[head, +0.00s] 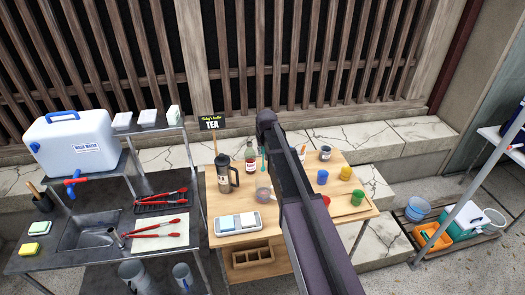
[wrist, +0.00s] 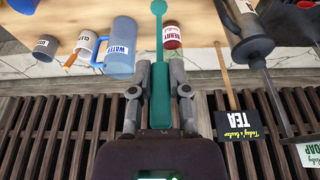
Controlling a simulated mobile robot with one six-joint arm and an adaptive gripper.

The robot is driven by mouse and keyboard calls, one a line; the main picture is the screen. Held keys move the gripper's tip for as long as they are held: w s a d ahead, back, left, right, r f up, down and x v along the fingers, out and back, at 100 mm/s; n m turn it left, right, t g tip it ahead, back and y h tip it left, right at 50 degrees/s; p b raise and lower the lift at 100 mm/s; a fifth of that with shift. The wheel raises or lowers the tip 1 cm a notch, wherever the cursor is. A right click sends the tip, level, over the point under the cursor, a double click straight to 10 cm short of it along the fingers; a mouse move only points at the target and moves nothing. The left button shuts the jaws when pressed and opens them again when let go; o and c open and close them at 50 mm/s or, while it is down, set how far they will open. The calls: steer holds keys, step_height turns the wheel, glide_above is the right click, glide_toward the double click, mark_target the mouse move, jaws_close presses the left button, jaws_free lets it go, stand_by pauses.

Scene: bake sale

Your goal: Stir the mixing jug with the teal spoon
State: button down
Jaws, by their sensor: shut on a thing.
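My gripper (wrist: 160,75) is shut on the teal spoon (wrist: 160,100) in the wrist view, its two grey fingers on either side of the handle. The spoon's round end points away from the gripper, at the top edge of that view. In the head view a small part of the teal spoon (head: 264,158) shows left of my arm, which hides the gripper. A small clear vessel (head: 263,194), possibly the mixing jug, stands on the wooden table below the spoon; its contents are not clear. The spoon appears apart from it.
A white tray (head: 238,222) lies in front. Blue (head: 322,177) and green (head: 357,197) cups stand right of my arm. A TEA sign (head: 212,122) stands behind the table (head: 215,205).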

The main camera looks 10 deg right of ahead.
steer(key=shift+f, duration=0.2)
steer(key=shift+d+f+b, duration=0.1)
steer(key=shift+f+b, duration=7.85)
steer(key=shift+b, duration=0.15)
steer(key=shift+d, duration=0.2)
